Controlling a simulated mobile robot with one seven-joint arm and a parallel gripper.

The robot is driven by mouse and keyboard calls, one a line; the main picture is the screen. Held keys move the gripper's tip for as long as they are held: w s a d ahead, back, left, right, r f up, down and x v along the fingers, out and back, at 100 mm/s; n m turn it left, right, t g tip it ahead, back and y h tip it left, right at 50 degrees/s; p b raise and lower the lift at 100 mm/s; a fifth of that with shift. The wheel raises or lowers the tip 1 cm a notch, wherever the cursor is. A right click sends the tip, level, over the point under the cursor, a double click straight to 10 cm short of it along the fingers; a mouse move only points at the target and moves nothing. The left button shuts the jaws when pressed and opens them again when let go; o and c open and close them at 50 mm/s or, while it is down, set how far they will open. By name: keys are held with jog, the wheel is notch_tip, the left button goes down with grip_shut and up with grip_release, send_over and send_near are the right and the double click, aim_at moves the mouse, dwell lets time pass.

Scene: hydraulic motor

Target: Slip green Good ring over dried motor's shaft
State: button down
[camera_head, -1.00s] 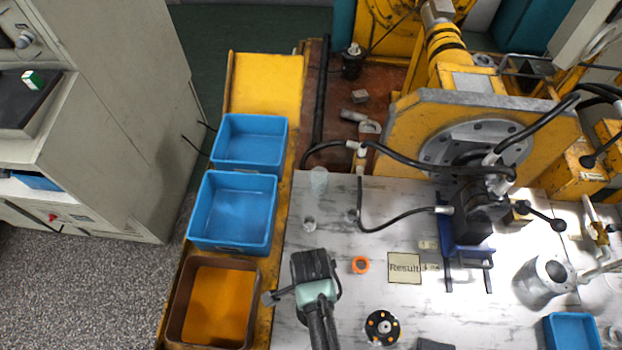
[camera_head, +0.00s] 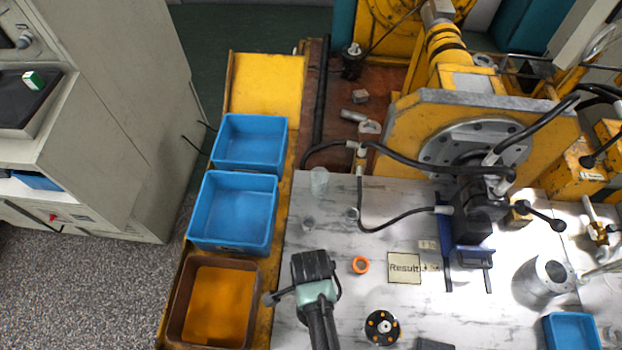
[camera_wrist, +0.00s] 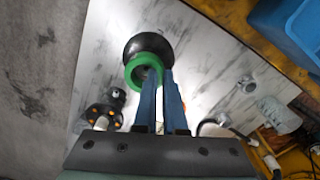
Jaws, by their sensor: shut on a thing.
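In the wrist view my gripper (camera_wrist: 160,78) has its two blue fingers close together, shut on the green ring (camera_wrist: 130,73) near their tips. A dark round object (camera_wrist: 148,42) shows right behind the ring; I cannot tell whether they touch. A black motor with orange dots (camera_wrist: 103,113) stands on the table to the left of the fingers, apart from the ring. A black round motor with orange dots (camera_head: 382,328) also shows in the head view, right of my arm. There, my gripper's fingertips and the green ring are hidden.
An orange ring (camera_head: 361,265) and a "Result" plate (camera_head: 404,268) lie on the white table (camera_head: 345,310). Clear cups (camera_head: 319,180) stand farther back. Blue bins (camera_head: 235,210) and a brown-rimmed tray (camera_head: 173,318) line the left side. A hose-fed machine (camera_head: 480,210) stands at the right.

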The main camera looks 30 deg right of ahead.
jog(key=shift+f+b, duration=0.4)
jog(key=shift+f, duration=0.3)
jog(key=shift+s+a+f+b, duration=0.15)
jog(key=shift+s+f+b, duration=0.25)
jog(key=shift+f, duration=0.25)
jog(key=c, duration=0.9)
grip_release()
jog(key=shift+f, duration=0.15)
jog(key=r+p, duration=0.6)
jog(key=shift+w+r+p, duration=0.3)
jog(key=shift+w+p, duration=0.05)
jog(key=shift+p, duration=0.05)
